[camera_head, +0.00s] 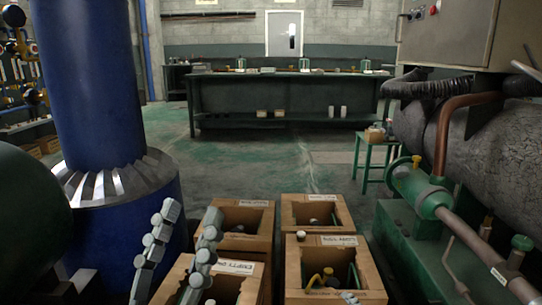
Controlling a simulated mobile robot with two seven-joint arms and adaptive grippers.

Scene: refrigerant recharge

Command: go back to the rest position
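My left gripper (193,214) rises from the bottom edge, left of centre. Its two grey jointed fingers stand apart with nothing seen between them, in front of the front left wooden crate (250,285), which has a label reading "EMPTY" in part. I cannot make out my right gripper in this view. A small pale grey piece (349,297) shows at the bottom by the front right crate; I cannot tell what it is.
The front right crate (371,270) holds yellow and green parts. Two more crates (250,204) (315,199) stand behind. A blue column (90,80) stands left, green pipework (430,198) right. A green stool (377,150) stands beyond. Open floor (260,155) leads to a long bench (285,100).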

